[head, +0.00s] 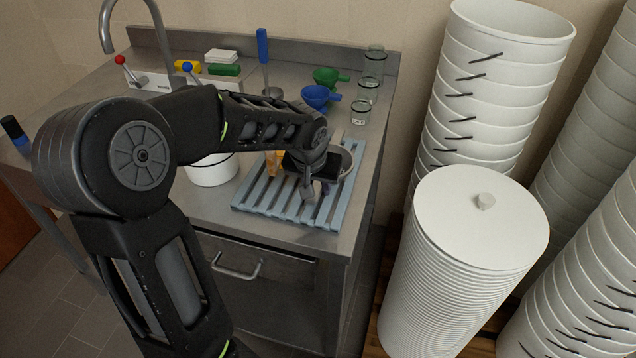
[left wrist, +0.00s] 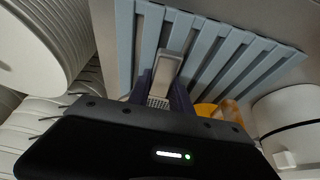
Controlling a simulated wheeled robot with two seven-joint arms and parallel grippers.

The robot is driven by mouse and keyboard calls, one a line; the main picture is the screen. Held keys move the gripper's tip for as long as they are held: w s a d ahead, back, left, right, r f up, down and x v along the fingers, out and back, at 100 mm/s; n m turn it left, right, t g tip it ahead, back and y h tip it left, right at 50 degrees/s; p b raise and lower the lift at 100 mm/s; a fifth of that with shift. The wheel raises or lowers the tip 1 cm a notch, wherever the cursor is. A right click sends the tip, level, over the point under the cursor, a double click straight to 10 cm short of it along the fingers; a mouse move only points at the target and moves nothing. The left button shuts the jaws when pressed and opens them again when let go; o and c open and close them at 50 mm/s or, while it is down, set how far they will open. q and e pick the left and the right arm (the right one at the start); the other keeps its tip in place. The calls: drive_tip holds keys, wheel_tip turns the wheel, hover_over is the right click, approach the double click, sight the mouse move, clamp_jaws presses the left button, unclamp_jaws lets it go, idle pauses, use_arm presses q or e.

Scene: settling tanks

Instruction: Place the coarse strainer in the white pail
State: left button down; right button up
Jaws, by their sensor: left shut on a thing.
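My left gripper (head: 312,188) is low over the blue slatted rack (head: 247,198) and is shut. A round grey rim (head: 346,160), which looks like the coarse strainer, shows behind and to the right of it, partly hidden by my wrist. The white pail (head: 212,172) stands left of the rack, partly behind my arm. It also shows at the right edge of the left wrist view (left wrist: 290,108). My right gripper is not in view.
An orange-yellow item (head: 272,162) lies at the rack's back left. Blue (head: 317,97) and green (head: 327,77) funnels and several glass jars (head: 361,112) stand behind. Tall stacks of white buckets (head: 490,80) and a lidded stack (head: 470,225) stand right of the steel counter.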

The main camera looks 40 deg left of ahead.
use_arm(q)
drive_tip(key=shift+r, duration=0.1)
drive_tip(key=c, duration=1.2)
unclamp_jaws()
drive_tip(key=shift+o, duration=0.2)
drive_tip(key=shift+r, duration=0.3)
drive_tip(key=v, duration=1.1)
drive_tip(key=shift+s+r+b, duration=0.15)
drive_tip(key=shift+s+b, duration=0.1)
drive_tip(key=shift+b, duration=0.15)
drive_tip(key=shift+o, duration=0.2)
drive_tip(key=shift+d, duration=0.1)
